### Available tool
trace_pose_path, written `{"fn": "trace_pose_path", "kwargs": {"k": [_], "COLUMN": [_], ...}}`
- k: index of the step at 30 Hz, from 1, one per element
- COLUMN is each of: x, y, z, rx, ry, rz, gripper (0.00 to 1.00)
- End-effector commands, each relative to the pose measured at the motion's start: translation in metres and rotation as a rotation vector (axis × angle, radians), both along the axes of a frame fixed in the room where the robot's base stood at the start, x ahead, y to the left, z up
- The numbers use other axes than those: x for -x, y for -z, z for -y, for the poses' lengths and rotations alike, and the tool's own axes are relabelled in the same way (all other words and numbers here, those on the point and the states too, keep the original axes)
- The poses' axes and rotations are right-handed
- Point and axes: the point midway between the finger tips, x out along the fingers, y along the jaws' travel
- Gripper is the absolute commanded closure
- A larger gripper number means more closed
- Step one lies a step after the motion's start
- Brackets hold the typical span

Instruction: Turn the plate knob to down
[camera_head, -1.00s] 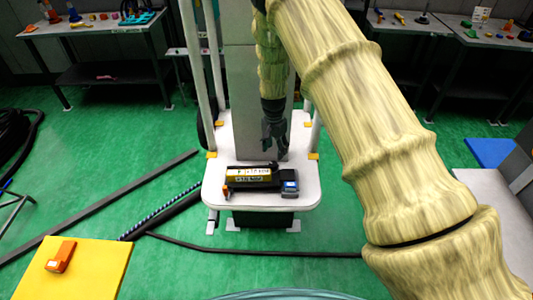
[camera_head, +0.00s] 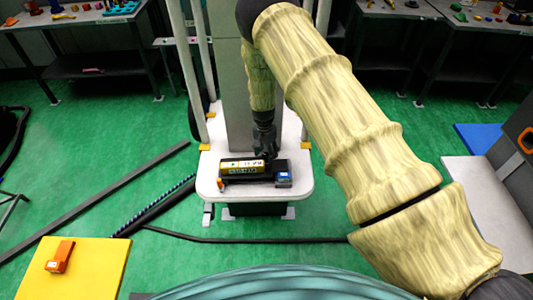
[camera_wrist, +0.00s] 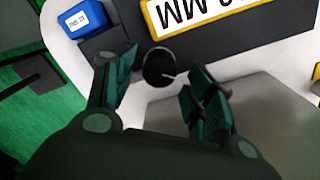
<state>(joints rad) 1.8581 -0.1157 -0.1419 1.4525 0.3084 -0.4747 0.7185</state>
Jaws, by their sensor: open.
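The foam proportioner (camera_head: 254,171) is a dark unit with a yellow labelled plate (camera_head: 242,166) and a blue box (camera_head: 283,180) at its right end. It lies on a white rounded platform (camera_head: 299,190). In the wrist view a round black knob (camera_wrist: 158,67) with a light pointer line sits beside the yellow plate (camera_wrist: 200,15); I take it for the plate knob. My gripper (camera_wrist: 163,92) is open, with its fingers on either side of the knob. I cannot tell whether they touch it. In the head view my gripper (camera_head: 265,150) is just behind the unit and hides the knob.
A grey column (camera_head: 230,70) and white posts stand around the platform. A yellow table (camera_head: 95,270) with an orange device (camera_head: 59,257) is at the lower left. Dark beams and a hose lie on the green floor. Workbenches line the back.

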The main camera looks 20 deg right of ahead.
Motion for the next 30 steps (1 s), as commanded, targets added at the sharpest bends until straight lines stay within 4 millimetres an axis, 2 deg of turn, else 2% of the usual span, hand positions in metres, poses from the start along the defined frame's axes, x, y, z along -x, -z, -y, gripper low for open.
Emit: {"fn": "trace_pose_path", "kwargs": {"k": [7, 17, 25, 30], "x": [0.001, 0.001, 0.001, 0.001], "y": [0.014, 0.016, 0.016, 0.016], "z": [0.002, 0.002, 0.002, 0.002], "rx": [0.0, 0.0, 0.0, 0.0], "ry": [0.002, 0.003, 0.003, -0.002], "rz": [0.001, 0.001, 0.001, 0.0], "gripper": [0.46, 0.46, 0.91, 0.91]}}
